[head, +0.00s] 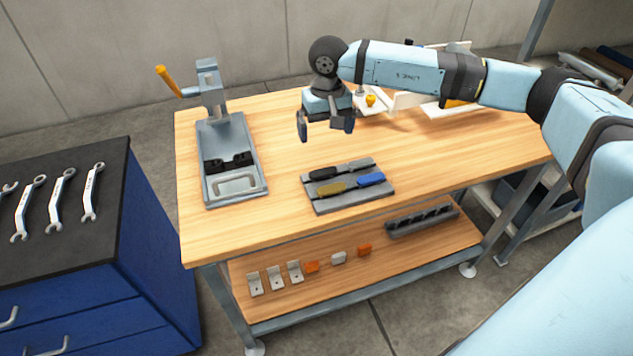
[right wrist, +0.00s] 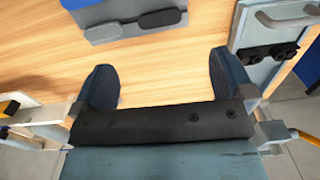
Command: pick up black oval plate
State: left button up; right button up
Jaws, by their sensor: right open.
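The black oval plate (head: 323,173) lies at the back left of a grey tray (head: 320,207) on the wooden workbench. It also shows near the top of the right wrist view (right wrist: 160,18). My right gripper (head: 326,125) is open and empty above the bench, behind the tray and apart from the plate. Its two fingers (right wrist: 163,80) show in the right wrist view with bare wood between them. My left gripper is not in view.
The tray also holds an olive oval plate (head: 331,188), a blue one (head: 371,179) and a grey one (right wrist: 103,32). A grey fixture (head: 208,190) with an orange-handled clamp (head: 168,80) stands left. White holders (head: 400,101) stand at the back right. Bare wood surrounds the tray.

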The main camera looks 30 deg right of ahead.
send_over(323, 172)
jog(key=f, duration=0.8)
jog(key=shift+s+d+f+p, duration=0.1)
jog(key=shift+s+d+p, duration=0.15)
jog(key=shift+s+p, duration=0.05)
jog(key=shift+w+a+f+p, duration=0.1)
jog(key=shift+w+f+p, duration=0.1)
jog(key=shift+f, duration=1.15)
jog(key=shift+w+a+f+p, duration=0.1)
jog(key=shift+w+f+p, duration=0.1)
jog(key=shift+f, duration=1.15)
jog(key=c, duration=0.8)
